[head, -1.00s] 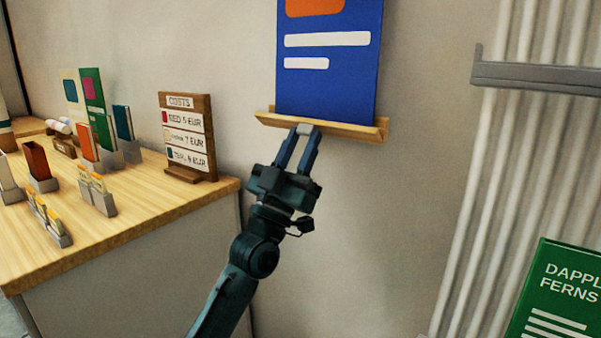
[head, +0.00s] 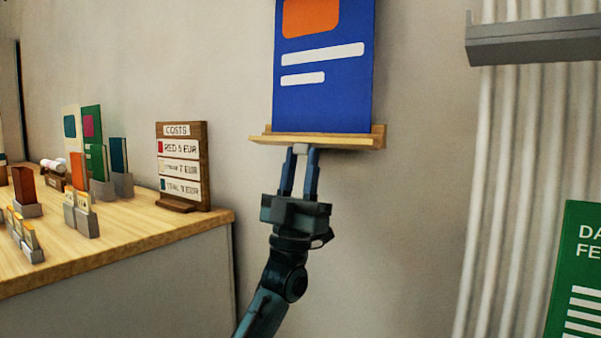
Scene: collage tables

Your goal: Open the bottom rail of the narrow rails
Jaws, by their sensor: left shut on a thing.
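A pale wooden rail (head: 345,142) is fixed to the wall at the lower edge of a blue poster (head: 325,100) with an orange patch and white bars. My left gripper (head: 301,151) points up from below, just under the rail's front. Its two blue fingers are shut on a small light grey tab (head: 301,148) at the rail's underside, left of its middle. The fingertips cover part of the tab. The poster's bottom edge stands at the rail. My right gripper is not in view.
A wooden counter (head: 120,240) at left carries a costs sign (head: 183,165) and several card holders. A grey metal ledge (head: 540,42) juts out at upper right before pale vertical pipes. A green board (head: 575,270) stands at lower right. The wall around the rail is bare.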

